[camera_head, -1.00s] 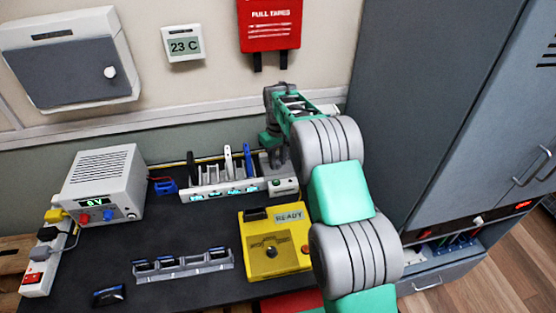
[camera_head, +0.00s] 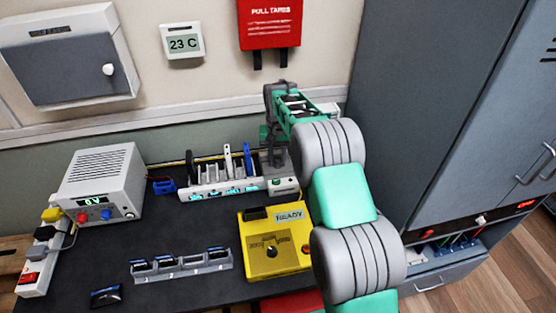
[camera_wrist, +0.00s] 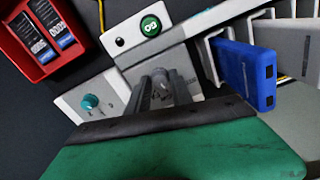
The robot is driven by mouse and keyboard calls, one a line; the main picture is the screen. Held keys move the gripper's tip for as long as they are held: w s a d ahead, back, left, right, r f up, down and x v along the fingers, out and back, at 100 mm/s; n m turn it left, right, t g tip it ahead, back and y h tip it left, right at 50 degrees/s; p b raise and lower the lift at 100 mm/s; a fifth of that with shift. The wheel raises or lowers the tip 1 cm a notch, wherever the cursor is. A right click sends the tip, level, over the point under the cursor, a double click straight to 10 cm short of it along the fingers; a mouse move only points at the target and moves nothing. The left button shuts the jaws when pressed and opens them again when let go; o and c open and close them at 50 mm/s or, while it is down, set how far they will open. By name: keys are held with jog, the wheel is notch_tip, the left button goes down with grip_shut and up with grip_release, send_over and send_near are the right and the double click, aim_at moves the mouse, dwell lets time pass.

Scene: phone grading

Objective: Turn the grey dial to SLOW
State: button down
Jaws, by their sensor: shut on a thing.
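My gripper (camera_wrist: 162,84) shows in the wrist view with its two grey fingers down at a white control panel (camera_wrist: 122,55). The fingers are shut on the grey dial (camera_wrist: 160,88), which is mostly hidden between them. Faint lettering beside the dial is too small to read, so its setting cannot be told. In the head view my gripper (camera_head: 277,156) is at the right end of the phone rack (camera_head: 215,188), over the white control box (camera_head: 285,188); the dial itself is hidden there.
A green button (camera_wrist: 150,26) is close to the dial, and a teal knob (camera_wrist: 90,101) lies to its left. A blue device (camera_wrist: 243,74) stands in a slot at right. A red tray (camera_wrist: 30,62) holds phones. A yellow READY box (camera_head: 272,240) is in front of the rack.

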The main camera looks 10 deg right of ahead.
aim_at(277, 162)
jog(key=shift+m, duration=0.9)
jog(key=shift+r, duration=0.1)
jog(key=c, duration=1.1)
grip_release()
jog(key=shift+c, duration=0.2)
notch_tip(277, 162, up, 8)
jog(key=shift+f+b, duration=0.15)
jog(key=shift+b, duration=0.4)
